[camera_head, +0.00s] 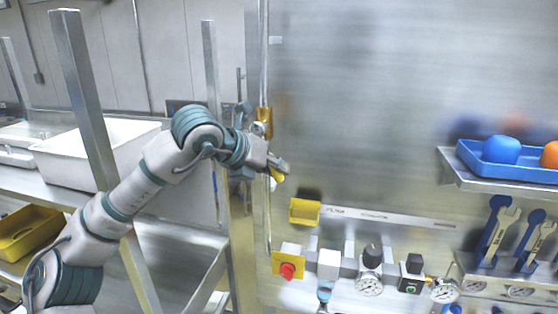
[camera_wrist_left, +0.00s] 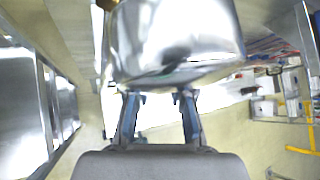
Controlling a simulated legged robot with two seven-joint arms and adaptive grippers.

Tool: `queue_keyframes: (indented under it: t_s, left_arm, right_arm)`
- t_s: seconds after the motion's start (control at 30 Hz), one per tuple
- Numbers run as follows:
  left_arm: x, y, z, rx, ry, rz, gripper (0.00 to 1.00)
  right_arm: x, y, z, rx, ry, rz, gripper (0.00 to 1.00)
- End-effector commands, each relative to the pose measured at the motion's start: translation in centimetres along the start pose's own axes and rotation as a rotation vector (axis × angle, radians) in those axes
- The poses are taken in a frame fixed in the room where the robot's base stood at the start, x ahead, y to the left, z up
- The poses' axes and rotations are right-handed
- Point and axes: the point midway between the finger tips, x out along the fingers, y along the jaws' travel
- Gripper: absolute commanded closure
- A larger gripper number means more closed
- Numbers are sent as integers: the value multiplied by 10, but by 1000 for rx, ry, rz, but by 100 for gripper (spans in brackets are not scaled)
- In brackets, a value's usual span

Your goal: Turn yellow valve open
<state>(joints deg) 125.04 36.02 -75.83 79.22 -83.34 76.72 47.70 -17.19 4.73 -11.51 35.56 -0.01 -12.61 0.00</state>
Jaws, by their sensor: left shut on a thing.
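The yellow valve (camera_head: 264,118) sits on a vertical metal pipe at the left edge of the steel wall panel. Its yellow handle (camera_head: 277,175) shows at the fingertips of my left gripper (camera_head: 275,164), which is shut on it. My gripper hides part of the handle and of the valve's body. In the left wrist view my two fingers (camera_wrist_left: 157,98) stand apart below a large shiny metal surface (camera_wrist_left: 175,40). The handle cannot be made out there. My right gripper is not in view.
Below are a yellow box (camera_head: 304,212), a red knob (camera_head: 287,271) on a yellow plate and gauges (camera_head: 369,284). A shelf (camera_head: 480,185) with a blue tray is at the right. Steel posts (camera_head: 88,100) and a white bin (camera_head: 65,160) stand at the left.

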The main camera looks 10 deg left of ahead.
Motion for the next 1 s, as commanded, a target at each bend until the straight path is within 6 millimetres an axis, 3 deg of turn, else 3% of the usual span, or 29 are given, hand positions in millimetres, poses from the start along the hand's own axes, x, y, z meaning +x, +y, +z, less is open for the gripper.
queue_keyframes:
  t_s: [0.03, 0.5, 1.0]
  left_arm:
    - [6, 3, -8, 32, 36, 32, 100]
    - [-2, 35, -8, 244, 97, 242, 100]
    - [-5, 43, -8, 291, 110, 290, 100]
  right_arm:
    - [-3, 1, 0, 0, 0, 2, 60]
    - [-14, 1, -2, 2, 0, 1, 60]
    - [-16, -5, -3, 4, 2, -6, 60]
